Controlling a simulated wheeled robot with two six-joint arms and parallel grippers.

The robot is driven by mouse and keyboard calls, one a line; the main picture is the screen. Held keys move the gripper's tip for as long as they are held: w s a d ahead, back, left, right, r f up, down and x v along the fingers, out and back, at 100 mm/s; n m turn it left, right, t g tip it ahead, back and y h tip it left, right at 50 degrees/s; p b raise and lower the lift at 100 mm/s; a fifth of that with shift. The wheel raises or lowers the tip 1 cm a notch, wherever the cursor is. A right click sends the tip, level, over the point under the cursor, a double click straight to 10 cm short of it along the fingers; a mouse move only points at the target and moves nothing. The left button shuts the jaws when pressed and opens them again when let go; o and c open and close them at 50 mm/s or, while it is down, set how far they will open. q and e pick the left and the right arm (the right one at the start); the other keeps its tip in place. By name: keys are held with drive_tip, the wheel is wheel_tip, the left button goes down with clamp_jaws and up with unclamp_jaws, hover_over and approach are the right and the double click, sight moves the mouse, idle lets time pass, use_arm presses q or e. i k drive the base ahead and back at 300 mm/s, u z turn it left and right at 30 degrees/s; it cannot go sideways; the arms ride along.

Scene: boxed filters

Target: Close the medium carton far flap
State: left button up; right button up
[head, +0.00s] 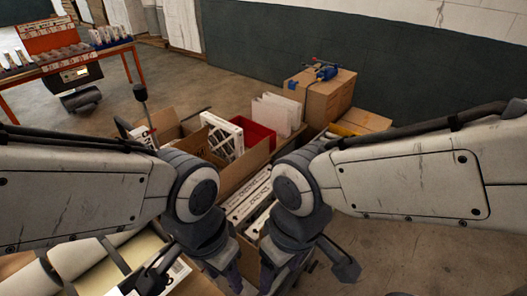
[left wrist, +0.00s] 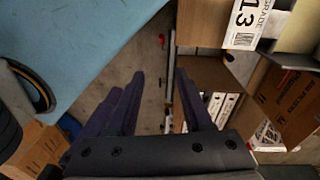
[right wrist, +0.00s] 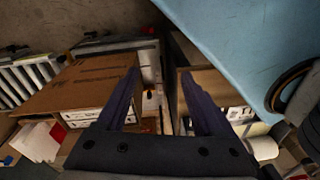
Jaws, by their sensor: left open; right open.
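The medium carton (head: 249,246) stands open below and between my arms, with white labelled filters (head: 246,204) inside. A long brown panel along its far side, which looks like the far flap (head: 243,173), stands raised. A printed brown flap shows in the right wrist view (right wrist: 85,85) and in the left wrist view (left wrist: 284,108). My left gripper (head: 222,276) is open and empty at the carton's left side. My right gripper (right wrist: 160,78) is open, pointing down over the carton beside the printed flap. I cannot tell whether its fingers touch it. My arms hide much of the carton.
Behind stand an open carton with a white pleated filter (head: 222,136), a red bin (head: 254,137), white panels (head: 276,114) and a closed box (head: 320,94) with a blue tool on top. Rolls lie at lower left (head: 75,270). Floor at right is clear.

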sight(235, 173)
drive_tip(key=z, duration=0.55)
drive_tip(key=k, duration=0.65)
drive_tip(key=z, duration=0.65)
drive_tip(key=i, duration=1.1)
drive_tip(key=u, duration=0.8)
